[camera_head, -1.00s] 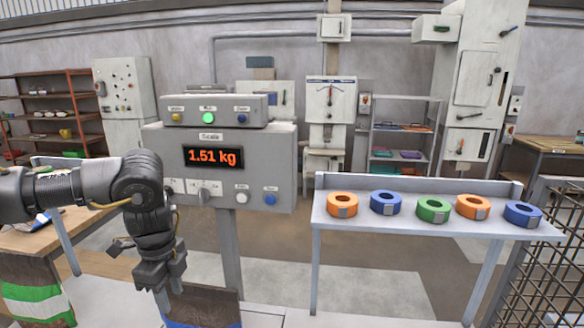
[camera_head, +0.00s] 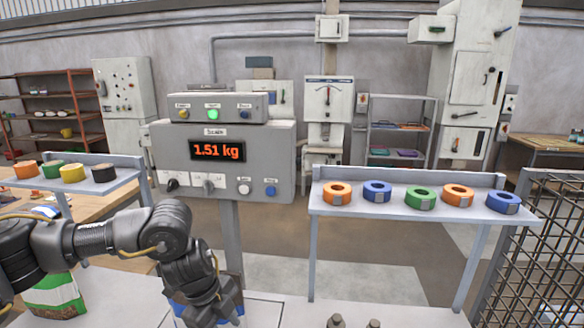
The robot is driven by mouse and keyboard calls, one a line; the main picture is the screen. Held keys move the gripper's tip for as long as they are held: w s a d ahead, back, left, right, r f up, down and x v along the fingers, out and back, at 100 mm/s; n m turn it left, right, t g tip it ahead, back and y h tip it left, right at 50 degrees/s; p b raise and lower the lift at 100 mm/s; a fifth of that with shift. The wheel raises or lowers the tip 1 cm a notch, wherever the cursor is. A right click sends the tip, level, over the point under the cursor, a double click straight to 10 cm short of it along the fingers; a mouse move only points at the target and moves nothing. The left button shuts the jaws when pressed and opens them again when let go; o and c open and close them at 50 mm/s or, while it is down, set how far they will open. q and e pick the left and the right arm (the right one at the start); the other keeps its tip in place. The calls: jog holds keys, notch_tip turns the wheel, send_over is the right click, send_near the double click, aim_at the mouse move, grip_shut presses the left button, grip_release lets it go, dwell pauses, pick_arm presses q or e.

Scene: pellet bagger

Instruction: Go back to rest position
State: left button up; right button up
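My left arm comes in from the left, and its gripper (camera_head: 217,312) points down at the bottom edge, in front of a blue-marked bag (camera_head: 183,311). Its fingertips are partly hidden or cut off, so I cannot tell whether it is open. Two small dark tips, which look like the fingers of my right gripper (camera_head: 354,323), poke up at the bottom edge with a gap between them and nothing visible in it. The rest of that arm is out of view.
The scale panel (camera_head: 270,150) stands ahead on a post, reading 1.51 kg, with a green lamp lit above. A right shelf (camera_head: 400,209) holds several tape rolls; a left shelf (camera_head: 115,181) holds more. A green-and-white bag (camera_head: 57,295) stands lower left. Wire mesh (camera_head: 545,240) borders the right.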

pick_arm(q)
jog(key=s+d+f+n+t+h, duration=0.15)
jog(key=s+d+h, duration=0.3)
jog(key=d, duration=0.65)
jog(key=s+d+r+n+t+h, duration=0.1)
jog(key=s+d+t+h, duration=0.3)
jog(key=d, duration=0.6)
jog(key=s+a+f+n+t+y, duration=0.1)
jog(key=a+f+n+y, duration=0.2)
jog(key=a+f+n, duration=0.35)
jog(key=s+a+f+n+t+y, duration=0.1)
jog(key=a+f+n+t+y, duration=0.2)
jog(key=a+n, duration=0.6)
jog(key=s+a+f+n+g+y, duration=0.25)
jog(key=s+a+f, duration=0.25)
jog(key=s+a, duration=0.3)
jog(key=s+a+f+n+g+y, duration=0.1)
jog(key=s+a+f+g+y, duration=0.3)
jog(key=s+a, duration=0.45)
notch_tip(320, 180, down, 24)
jog(key=g+h, duration=0.1)
jog(key=s+a+f+g, duration=0.1)
jog(key=s+a+f, duration=0.1)
jog(key=s+f, duration=1.5)
jog(key=shift+s+a+f+m+g, duration=0.15)
jog(key=shift+s+f+m+g, duration=0.15)
jog(key=shift+f+m, duration=0.2)
